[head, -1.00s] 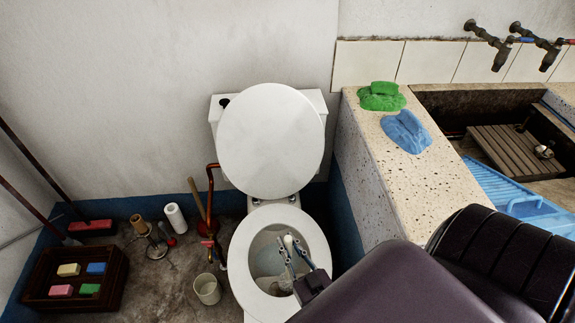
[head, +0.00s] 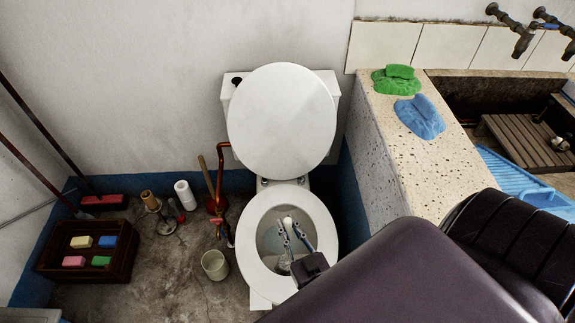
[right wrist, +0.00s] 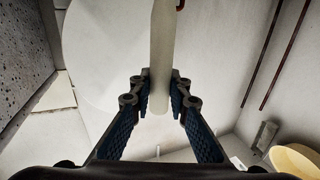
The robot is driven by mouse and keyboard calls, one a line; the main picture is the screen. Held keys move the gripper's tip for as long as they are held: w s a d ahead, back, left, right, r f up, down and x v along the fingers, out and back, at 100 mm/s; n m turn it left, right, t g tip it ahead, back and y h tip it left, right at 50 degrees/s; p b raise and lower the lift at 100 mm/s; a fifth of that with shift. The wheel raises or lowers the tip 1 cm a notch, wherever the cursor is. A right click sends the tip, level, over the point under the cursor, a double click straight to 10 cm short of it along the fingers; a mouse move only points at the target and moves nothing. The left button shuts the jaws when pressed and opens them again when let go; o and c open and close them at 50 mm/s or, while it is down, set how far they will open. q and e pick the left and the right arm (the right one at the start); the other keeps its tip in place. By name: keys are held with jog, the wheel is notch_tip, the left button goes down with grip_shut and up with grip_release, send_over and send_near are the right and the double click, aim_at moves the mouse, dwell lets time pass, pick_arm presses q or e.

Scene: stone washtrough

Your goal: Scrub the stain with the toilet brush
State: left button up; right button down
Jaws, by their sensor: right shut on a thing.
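The toilet's open seat (head: 328,240) frames the bowl in the middle of the head view, its round lid (head: 282,120) raised. My right gripper (head: 287,232) is over the bowl, shut on the white handle of the toilet brush (head: 288,221). The brush points down into the bowl, its pale head (head: 284,262) low inside and partly hidden by the gripper. In the right wrist view the handle (right wrist: 162,50) stands between the two fingers (right wrist: 160,95). I cannot make out the stain. My left gripper is not in view.
A stone washtrough counter (head: 385,165) with green (head: 398,80) and blue cloths (head: 420,115) stands right of the toilet. On the floor at left are a plunger (head: 213,190), a pale cup (head: 215,264), a paper roll (head: 185,195) and a dark crate (head: 85,275) of sponges.

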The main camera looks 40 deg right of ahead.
jog(key=shift+s+a+p, duration=0.1)
jog(key=shift+s+a, duration=0.35)
jog(key=shift+s, duration=0.25)
jog(key=shift+s+a+p, duration=0.1)
jog(key=shift+s+a, duration=0.3)
jog(key=shift+s, duration=0.25)
jog(key=shift+s+a+p, duration=0.1)
jog(key=shift+s+a, duration=0.35)
jog(key=shift+s, duration=0.25)
jog(key=shift+w+a, duration=0.3)
jog(key=shift+a, duration=0.2)
jog(key=shift+w+a, duration=0.3)
jog(key=shift+a, duration=0.2)
jog(key=shift+w, duration=0.1)
jog(key=w+d, duration=0.1)
jog(key=w, duration=0.2)
jog(key=w+d, duration=0.1)
jog(key=shift+w+d, duration=0.25)
jog(key=shift+d, duration=0.1)
jog(key=shift+s, duration=0.1)
